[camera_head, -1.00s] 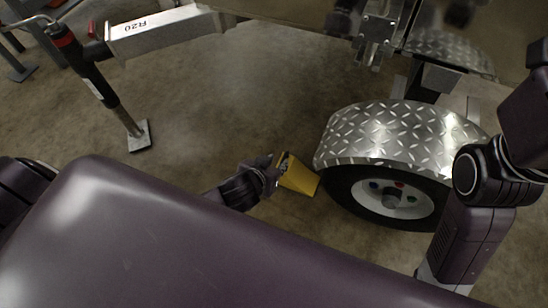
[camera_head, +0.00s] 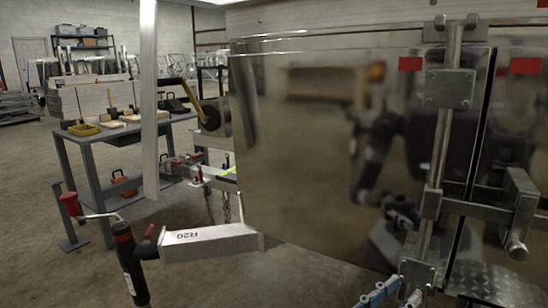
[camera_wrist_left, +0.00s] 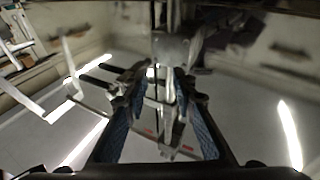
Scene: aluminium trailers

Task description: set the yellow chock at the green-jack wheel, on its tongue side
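My right gripper is out of view.
The trailer's shiny wall (camera_head: 310,160) fills the right half, with an upright latch bar (camera_head: 440,130) standing out from it. The floor between bench and jack is clear.

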